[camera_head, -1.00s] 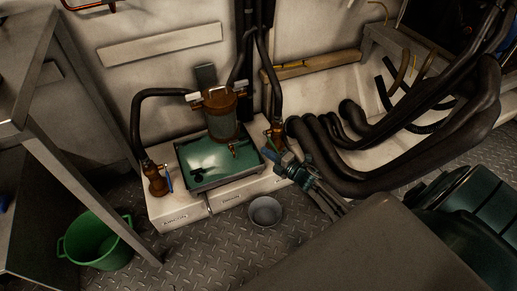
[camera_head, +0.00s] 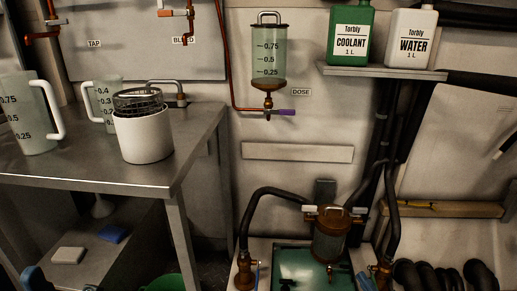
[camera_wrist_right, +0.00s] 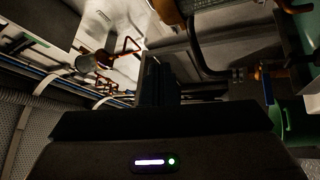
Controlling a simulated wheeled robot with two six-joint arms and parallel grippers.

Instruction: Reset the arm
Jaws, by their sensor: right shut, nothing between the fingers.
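My right gripper (camera_wrist_right: 158,80) shows in the right wrist view as dark fingers pressed together, with nothing between them. In the head view, a small bluish part lies at the bottom edge beside the right brass valve (camera_head: 383,272). I cannot tell whether it is my fingertip or a valve lever. The filter housing (camera_head: 331,232) stands upright over the green-lined tray (camera_head: 298,266), with hoses on both sides. My left gripper does not show clearly in either view.
A metal table (camera_head: 190,140) at left holds measuring jugs (camera_head: 30,115) and a white pot (camera_head: 143,136). A dosing cylinder (camera_head: 268,55) hangs on the wall. Coolant (camera_head: 350,35) and water (camera_head: 410,40) bottles stand on a shelf. Thick hoses (camera_head: 440,275) lie at lower right.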

